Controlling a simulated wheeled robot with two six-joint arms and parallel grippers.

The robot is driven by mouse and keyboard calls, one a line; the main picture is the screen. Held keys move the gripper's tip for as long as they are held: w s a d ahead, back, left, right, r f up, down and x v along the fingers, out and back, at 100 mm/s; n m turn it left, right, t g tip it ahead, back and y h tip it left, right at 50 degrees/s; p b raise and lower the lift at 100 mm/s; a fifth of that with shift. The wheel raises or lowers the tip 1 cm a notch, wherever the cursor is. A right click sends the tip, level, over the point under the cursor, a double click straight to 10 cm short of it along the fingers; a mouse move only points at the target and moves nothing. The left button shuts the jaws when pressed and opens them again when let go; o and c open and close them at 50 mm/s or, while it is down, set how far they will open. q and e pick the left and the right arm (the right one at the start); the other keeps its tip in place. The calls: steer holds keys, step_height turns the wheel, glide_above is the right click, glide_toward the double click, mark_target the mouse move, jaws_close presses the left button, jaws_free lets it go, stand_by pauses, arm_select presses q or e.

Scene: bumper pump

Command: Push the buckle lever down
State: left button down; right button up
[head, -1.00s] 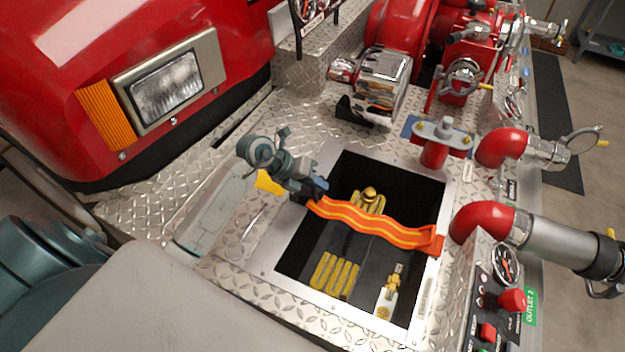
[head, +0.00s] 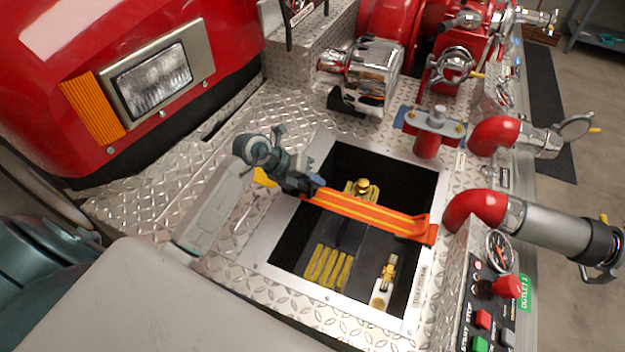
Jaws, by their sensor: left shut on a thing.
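An orange strap with yellow stripes (head: 365,214) stretches across the open recessed bin (head: 262,268) in the diamond-plate bumper. Its right end lies at the bin's right rim. My left gripper (head: 314,187) is shut on the strap's left end, near the bin's left rim. The strap looks nearly straight. I cannot make out a buckle or its lever clearly; the gripper hides the strap's left end. My right gripper is not in view.
Brass fittings (head: 388,272) and yellow hose folds (head: 328,267) lie inside the bin. Red pipes (head: 475,208) and a control panel (head: 490,318) stand at the right. A chrome siren (head: 362,68) stands behind. Bare diamond plate (head: 150,205) lies at the left.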

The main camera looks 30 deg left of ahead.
arm_select(q)
steer(key=c, duration=1.8)
jaws_free()
steer(key=shift+o, duration=0.2)
steer(key=shift+d, duration=0.15)
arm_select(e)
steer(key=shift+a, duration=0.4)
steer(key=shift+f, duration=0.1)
arm_select(q)
steer(key=shift+s+a+r, duration=0.25)
steer(key=shift+a+r, duration=0.1)
steer(key=shift+a, duration=0.15)
steer(key=b+v, duration=0.1)
steer(key=v, duration=0.8)
steer(key=shift+s+r+b, duration=0.2)
steer(key=shift+r+b, duration=0.1)
steer(key=shift+b, duration=0.1)
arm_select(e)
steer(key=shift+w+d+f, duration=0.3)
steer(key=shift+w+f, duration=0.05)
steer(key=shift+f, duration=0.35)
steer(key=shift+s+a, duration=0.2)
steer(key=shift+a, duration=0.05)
